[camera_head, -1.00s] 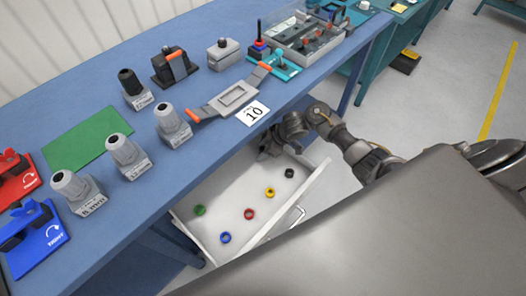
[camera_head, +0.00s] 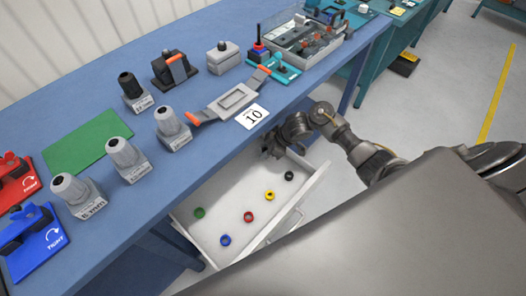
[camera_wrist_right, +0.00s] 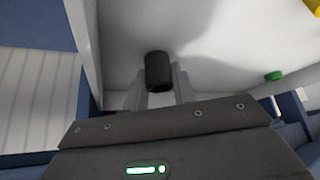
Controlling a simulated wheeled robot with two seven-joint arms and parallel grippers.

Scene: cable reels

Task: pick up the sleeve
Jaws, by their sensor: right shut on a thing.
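A dark cylindrical sleeve (camera_wrist_right: 158,69) sits between the two grey fingers of my right gripper (camera_wrist_right: 160,80) in the right wrist view. The fingers are shut on it. In the head view, my right gripper (camera_head: 271,153) is over the back right part of the open white drawer (camera_head: 236,179). The sleeve is not clear there, hidden by the dark gripper. My left gripper is not in view.
Green (camera_head: 200,212), blue (camera_head: 225,240), red (camera_head: 248,216), yellow (camera_head: 269,195) and black (camera_head: 289,176) rings lie in the drawer. The blue bench (camera_head: 210,150) above it carries grey holders, a green mat (camera_head: 87,141) and a "10" card (camera_head: 252,116).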

